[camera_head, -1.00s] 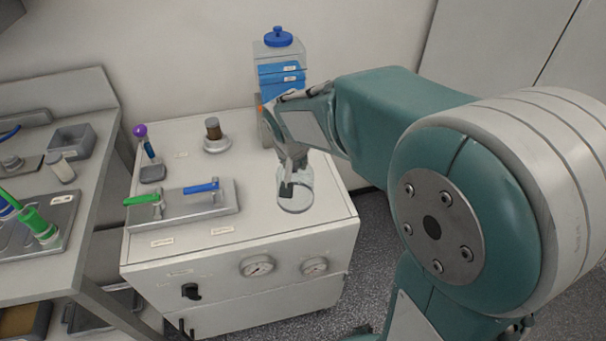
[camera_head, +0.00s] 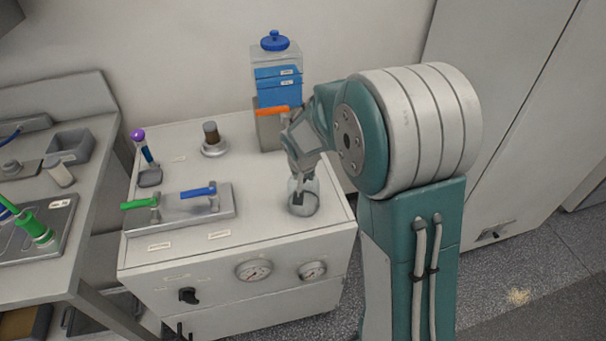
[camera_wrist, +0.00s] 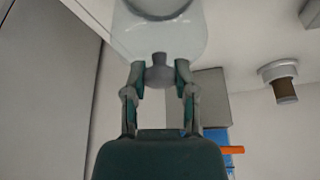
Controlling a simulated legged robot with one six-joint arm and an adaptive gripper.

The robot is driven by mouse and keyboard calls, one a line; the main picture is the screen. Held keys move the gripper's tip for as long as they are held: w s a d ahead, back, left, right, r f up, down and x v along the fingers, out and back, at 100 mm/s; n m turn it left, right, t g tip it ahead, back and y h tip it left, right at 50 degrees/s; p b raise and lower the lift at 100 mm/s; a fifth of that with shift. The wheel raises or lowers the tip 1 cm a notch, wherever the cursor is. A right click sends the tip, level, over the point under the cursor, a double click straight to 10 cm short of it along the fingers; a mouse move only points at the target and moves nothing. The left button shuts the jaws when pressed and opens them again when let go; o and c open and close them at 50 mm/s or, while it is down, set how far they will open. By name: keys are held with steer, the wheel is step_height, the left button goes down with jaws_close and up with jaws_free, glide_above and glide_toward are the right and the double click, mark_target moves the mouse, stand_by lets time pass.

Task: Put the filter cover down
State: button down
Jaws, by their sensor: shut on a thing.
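The filter cover (camera_head: 306,204) is a clear, glassy cup-like piece with a grey knob. In the head view it is at the right front of the white cabinet's top, just below my gripper (camera_head: 300,184). I cannot tell whether its rim touches the surface or hangs slightly above it. In the wrist view my gripper (camera_wrist: 159,76) has its two fingers on either side of the knob, shut on it. The clear body of the cover (camera_wrist: 165,38) extends beyond the fingertips there. My wrist hides part of the cover's top in the head view.
The white cabinet (camera_head: 265,215) carries a plate with green and blue valve handles (camera_head: 200,191), a brown-topped fitting (camera_head: 212,136) and a purple-capped tool (camera_head: 142,150). A blue-lidded container (camera_head: 276,70) and orange handle (camera_head: 271,111) stand behind my gripper. A side bench is at left.

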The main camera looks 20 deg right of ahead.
steer(key=c, duration=0.7)
jaws_free()
steer(key=shift+f, duration=0.1)
steer(key=shift+o, duration=1.4)
steer(key=shift+a, duration=0.25)
